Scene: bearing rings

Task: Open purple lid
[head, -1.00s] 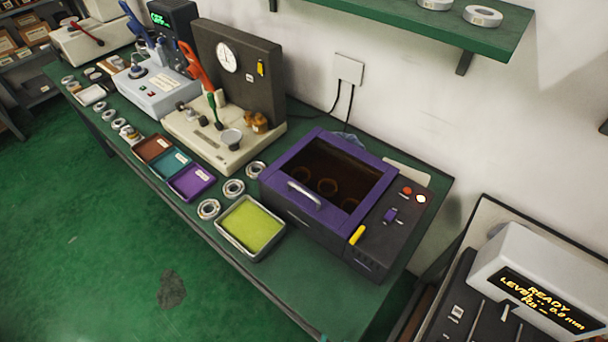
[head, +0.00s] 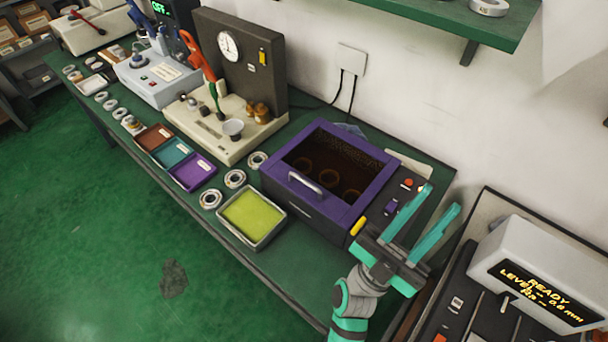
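The purple lid (head: 371,206) is a frame with a dark window on top of a dark box-shaped machine (head: 307,218). It lies shut on the machine, with a silver bar handle (head: 305,184) at its front left edge. Ring shapes show dimly through the window. My gripper (head: 441,198) is over the right end of the machine, near its control panel. Its two teal fingers are spread apart with nothing between them. It is to the right of the lid and apart from the handle. My wrist hides part of the panel and the machine's right front corner.
A tray with a yellow-green pad (head: 279,239) stands left of the machine, with loose bearing rings (head: 235,179) beside it. A beige gauge stand (head: 228,152) is further left. A levelling device (head: 550,275) stands at right. A green shelf (head: 440,25) hangs above.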

